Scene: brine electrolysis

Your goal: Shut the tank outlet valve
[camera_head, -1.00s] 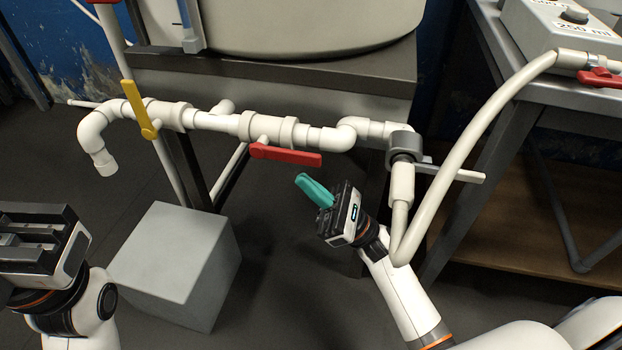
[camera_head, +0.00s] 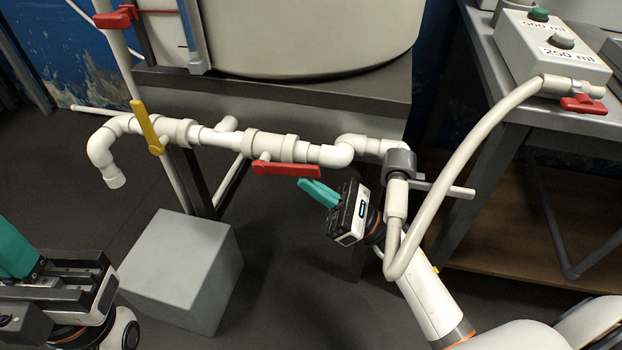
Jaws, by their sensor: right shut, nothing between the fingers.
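A white pipe run below the tank (camera_head: 310,40) carries a red lever (camera_head: 286,169), lying nearly along the pipe, and a yellow lever (camera_head: 148,127), standing across it. Which one is the tank outlet valve is not marked. My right gripper (camera_head: 312,190) is shut and empty, its teal fingers just below the free right end of the red lever; I cannot tell whether they touch it. My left gripper (camera_head: 15,250) is at the lower left edge, partly cut off, with a teal finger showing; its opening cannot be told.
A grey block (camera_head: 180,265) stands on the floor below the pipe. A white hose (camera_head: 455,165) loops from the pipe's right end to a control box (camera_head: 550,50) with a red lever (camera_head: 584,104) on the right table. Another red lever (camera_head: 115,17) is at the upper left.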

